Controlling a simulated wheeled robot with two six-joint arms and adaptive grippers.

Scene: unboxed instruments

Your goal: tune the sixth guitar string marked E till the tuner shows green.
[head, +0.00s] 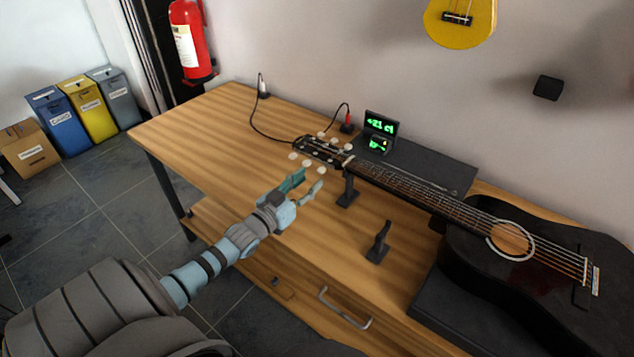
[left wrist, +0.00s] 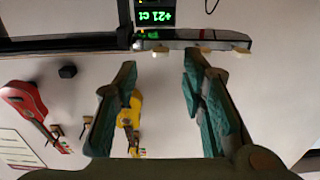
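A black acoustic guitar (head: 468,207) lies across the table with its headstock (head: 325,150) toward the left. White tuning pegs line both sides of the headstock; three near-side pegs (head: 307,163) face my left gripper. They also show in the left wrist view, one being this peg (left wrist: 195,55). No E mark is readable. The tuner (head: 381,124) stands behind the headstock; its green digits read about +21 ct, upside down in the left wrist view (left wrist: 155,15). My left gripper (head: 307,184) is open and empty, just short of the near-side pegs. My right gripper is not visible.
A black neck stand (head: 348,190) and another black stand (head: 379,243) are right of my left gripper. A cable (head: 262,120) runs behind the headstock. The wooden table (head: 205,135) is clear on its left. A yellow instrument (head: 460,22) hangs on the wall.

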